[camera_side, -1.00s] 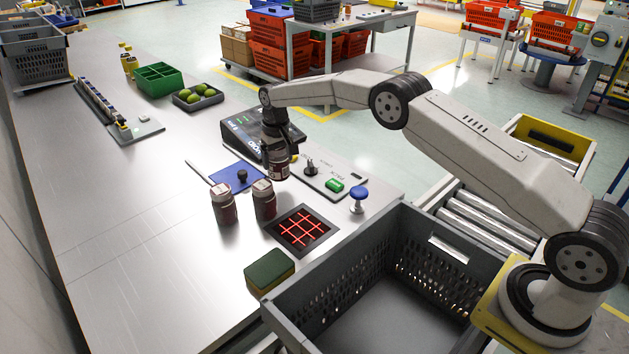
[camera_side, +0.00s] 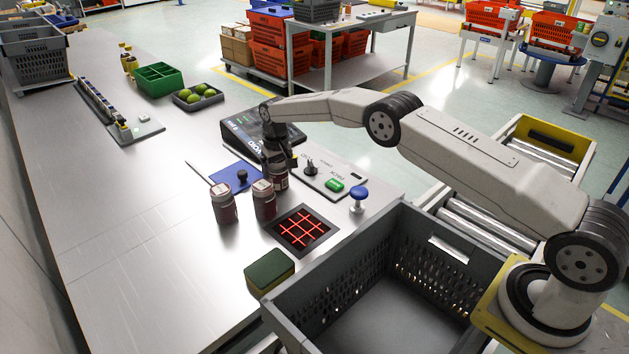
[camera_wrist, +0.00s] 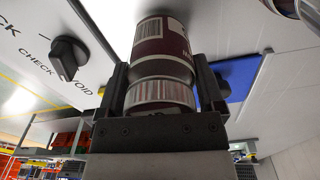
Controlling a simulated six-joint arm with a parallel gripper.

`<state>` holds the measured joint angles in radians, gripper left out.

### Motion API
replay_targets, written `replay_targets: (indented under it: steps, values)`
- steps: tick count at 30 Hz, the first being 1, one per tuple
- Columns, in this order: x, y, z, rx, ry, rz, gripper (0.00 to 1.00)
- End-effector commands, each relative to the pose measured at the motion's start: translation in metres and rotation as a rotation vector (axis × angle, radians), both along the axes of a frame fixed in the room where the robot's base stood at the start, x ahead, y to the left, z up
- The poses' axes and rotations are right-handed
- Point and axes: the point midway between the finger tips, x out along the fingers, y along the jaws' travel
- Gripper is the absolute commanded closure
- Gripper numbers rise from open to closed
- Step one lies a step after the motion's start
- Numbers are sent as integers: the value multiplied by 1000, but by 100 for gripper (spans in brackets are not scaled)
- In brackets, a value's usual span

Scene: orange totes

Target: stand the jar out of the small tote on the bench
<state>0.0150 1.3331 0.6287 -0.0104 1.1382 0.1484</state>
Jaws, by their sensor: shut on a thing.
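My gripper (camera_side: 279,166) is shut on a dark red jar (camera_side: 280,183) with a pale label. The jar looks upright, low over or on the bench (camera_side: 130,220), between the blue mat and the control panel; I cannot tell if its base touches. In the wrist view the jar (camera_wrist: 163,45) sits between my two fingers (camera_wrist: 165,95), its striped lid end close to the palm.
The control panel (camera_side: 325,178) with a black knob and green button lies right of the held jar. A blue mat (camera_side: 232,178) lies left of it. A red-lit scanner plate (camera_side: 301,231), a sponge (camera_side: 270,270) and a blue mushroom button (camera_side: 358,194) are nearer. Bench room is free at left.

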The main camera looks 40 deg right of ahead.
Motion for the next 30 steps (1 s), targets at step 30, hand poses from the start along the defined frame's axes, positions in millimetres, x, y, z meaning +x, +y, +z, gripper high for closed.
replay_targets:
  steps: [30]
  values:
    - [-2, 1, 72, 0, -3, 1, 0]
